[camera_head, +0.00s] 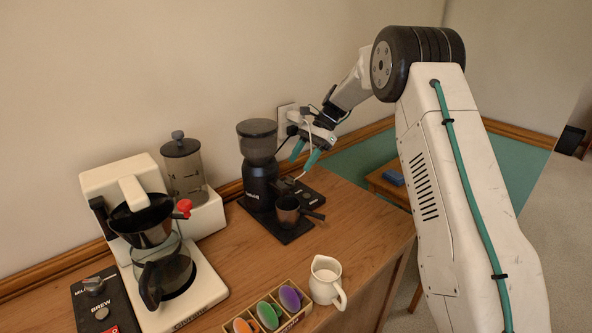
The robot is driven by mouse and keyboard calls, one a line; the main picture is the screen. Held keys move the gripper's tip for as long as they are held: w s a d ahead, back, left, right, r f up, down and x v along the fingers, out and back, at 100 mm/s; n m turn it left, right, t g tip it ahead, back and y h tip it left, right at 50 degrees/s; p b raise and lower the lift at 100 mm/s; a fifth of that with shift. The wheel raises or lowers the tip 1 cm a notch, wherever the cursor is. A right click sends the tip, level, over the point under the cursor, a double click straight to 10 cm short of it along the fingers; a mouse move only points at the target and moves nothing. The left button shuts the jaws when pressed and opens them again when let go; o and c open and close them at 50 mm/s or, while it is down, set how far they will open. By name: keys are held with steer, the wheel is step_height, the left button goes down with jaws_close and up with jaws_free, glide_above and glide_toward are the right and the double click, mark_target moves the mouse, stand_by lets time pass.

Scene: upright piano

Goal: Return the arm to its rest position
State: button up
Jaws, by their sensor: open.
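My gripper (300,163) is open, with its two teal fingers apart and pointing down. No object shows between the fingers. It hangs just right of the black coffee grinder (259,165), over the back of the wooden counter (362,222). Whether the fingers touch anything there is hard to tell. My white arm rises at the right of the view, bends at a large black joint at the top, and reaches down and left to the gripper. A wall outlet (286,118) with a plug is close behind the gripper.
A dark metal cup with a handle (288,210) stands below the gripper. A white coffee maker (205,294) is at left. A white pitcher (326,284) and a wooden box (294,321) of colored pods are at the front. A small table (376,180) stands beyond the counter.

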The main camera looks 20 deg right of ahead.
steer(key=shift+v, duration=1.2)
steer(key=s+f+n, duration=0.1)
steer(key=s+f+n+h, duration=0.1)
steer(key=s+f, duration=0.1)
steer(key=shift+d+f, duration=0.2)
steer(key=shift+d, duration=0.2)
steer(key=s+a+r+n+t+h, duration=0.1)
steer(key=s+r+n, duration=0.3)
steer(key=s, duration=1)
steer(key=s+a+r+n+t+h, duration=0.1)
steer(key=s+r+n+t+h, duration=0.1)
steer(key=s, duration=1.3)
steer(key=s+a+r+n+t+h, duration=0.1)
steer(key=s+r+n+h, duration=0.3)
steer(key=s, duration=1.1)
step_height(320, 180, up, 4)
steer(key=shift+a+f+n+t, duration=0.25)
steer(key=shift+n+t, duration=0.15)
steer(key=shift+n, duration=0.4)
